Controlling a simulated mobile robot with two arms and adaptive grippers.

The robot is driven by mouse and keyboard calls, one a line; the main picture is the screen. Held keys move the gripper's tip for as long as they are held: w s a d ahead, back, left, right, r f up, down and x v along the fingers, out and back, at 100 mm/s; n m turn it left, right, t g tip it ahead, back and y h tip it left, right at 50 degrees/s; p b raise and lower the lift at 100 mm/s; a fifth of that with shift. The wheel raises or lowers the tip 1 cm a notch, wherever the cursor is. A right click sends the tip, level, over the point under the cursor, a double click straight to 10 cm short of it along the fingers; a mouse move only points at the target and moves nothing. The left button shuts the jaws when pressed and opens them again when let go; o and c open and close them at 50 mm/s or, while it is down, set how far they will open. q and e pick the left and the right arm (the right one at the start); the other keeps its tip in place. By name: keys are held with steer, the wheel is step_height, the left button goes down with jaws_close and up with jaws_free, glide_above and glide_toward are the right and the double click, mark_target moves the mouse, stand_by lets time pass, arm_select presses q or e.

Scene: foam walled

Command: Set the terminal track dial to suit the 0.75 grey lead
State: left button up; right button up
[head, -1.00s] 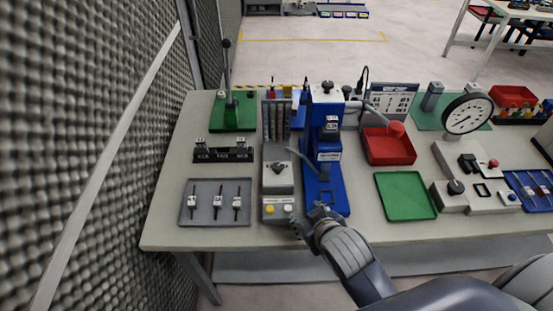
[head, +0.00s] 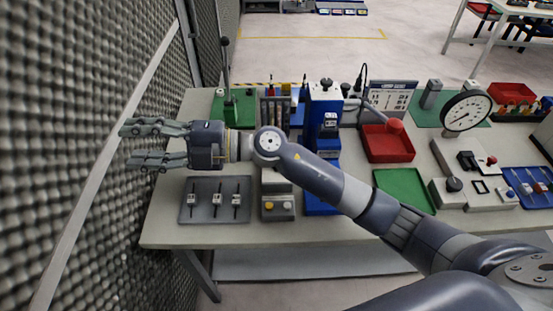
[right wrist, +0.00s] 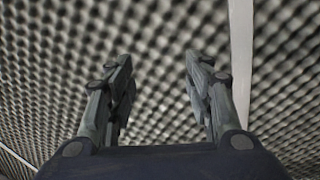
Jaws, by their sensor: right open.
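The grey terminal track unit (head: 276,188) stands left of the blue press (head: 326,108) on the bench, with a yellow and a white button at its front. Its dial is hidden behind my right forearm. A grey tray (head: 202,214) at the bench's front left holds three short leads with pale blocks (head: 217,199); which one is grey is too small to tell. My right gripper (head: 133,146) is open and empty, pointing left past the bench edge. In the right wrist view its fingers (right wrist: 157,78) are apart, facing the foam wall. My left gripper is not in view.
The foam wall (head: 75,120) runs close along the left. A green mat with a lever post (head: 230,108) stands behind the gripper. A red bin (head: 388,147), green tray (head: 404,190) and dial gauge (head: 466,110) are to the right. A printed chart (head: 391,96) stands at the back.

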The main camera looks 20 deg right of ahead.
steer(key=w+d+f+n+g+h, duration=0.1)
steer(key=d+f+n+g+h, duration=0.15)
steer(key=f+h, duration=0.3)
steer(key=w+d+f+n+g+h, duration=0.1)
steer(key=d+f+n+g+h, duration=0.1)
steer(key=d+f+h, duration=0.35)
steer(key=w+d+f+m+h, duration=0.1)
steer(key=w+d+h, duration=0.25)
steer(key=d, duration=0.65)
steer(key=w+d+f+m+h, duration=0.15)
steer(key=d+h, duration=0.35)
steer(key=d, duration=0.6)
steer(key=shift+y, duration=0.25)
steer(key=f+p, duration=0.1)
steer(key=f, duration=0.2)
steer(key=f+p, duration=0.1)
steer(key=f, duration=0.1)
steer(key=f+p, duration=0.1)
steer(key=f, duration=0.2)
steer(key=shift+w+a+f+p, duration=0.3)
steer(key=shift+f, duration=0.55)
steer(key=c, duration=1.1)
